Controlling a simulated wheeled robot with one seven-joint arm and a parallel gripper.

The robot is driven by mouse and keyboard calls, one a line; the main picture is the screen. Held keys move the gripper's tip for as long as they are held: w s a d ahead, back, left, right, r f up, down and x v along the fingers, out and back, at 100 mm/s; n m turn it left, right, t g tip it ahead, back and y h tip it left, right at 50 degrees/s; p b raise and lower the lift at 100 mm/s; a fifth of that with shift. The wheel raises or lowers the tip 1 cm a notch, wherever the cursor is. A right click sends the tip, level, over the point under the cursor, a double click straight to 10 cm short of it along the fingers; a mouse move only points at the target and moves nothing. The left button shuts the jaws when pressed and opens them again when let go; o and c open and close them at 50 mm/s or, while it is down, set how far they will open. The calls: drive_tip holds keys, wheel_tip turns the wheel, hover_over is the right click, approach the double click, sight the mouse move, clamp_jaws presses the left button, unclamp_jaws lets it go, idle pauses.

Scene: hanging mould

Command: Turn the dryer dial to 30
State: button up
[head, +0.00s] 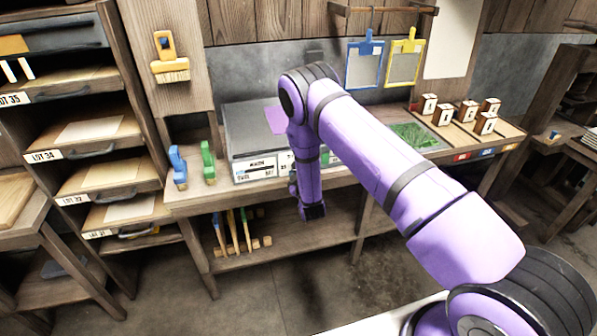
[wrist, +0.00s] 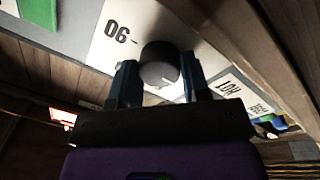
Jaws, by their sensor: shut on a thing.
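The dryer (head: 238,125) is a grey box on the workbench, with white labels along its front. Its dial (wrist: 160,62) is a dark round knob on a pale panel in the wrist view. An upside-down number, seemingly 90, is printed left of the dial with a tick beside it. More lettering is at the lower right. My gripper (wrist: 160,78) has one finger on each side of the dial and is shut on it. The dial's pointer and setting cannot be read clearly. In the head view my purple arm covers part of the dryer front, and the dial cannot be made out.
Blue and green clamps (head: 193,163) stand left of the dryer. A green mat (head: 414,136) and several small boxes (head: 470,112) are to its right. Blue and yellow clipboards (head: 365,64) hang above. Shelves with drawers (head: 90,130) stand at left. A lower shelf (head: 270,232) lies under the bench.

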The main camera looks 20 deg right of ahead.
drive_tip(key=o, duration=0.9)
drive_tip(key=s, duration=1)
drive_tip(key=shift+s+a+f, duration=0.2)
drive_tip(key=shift+s+f, duration=0.2)
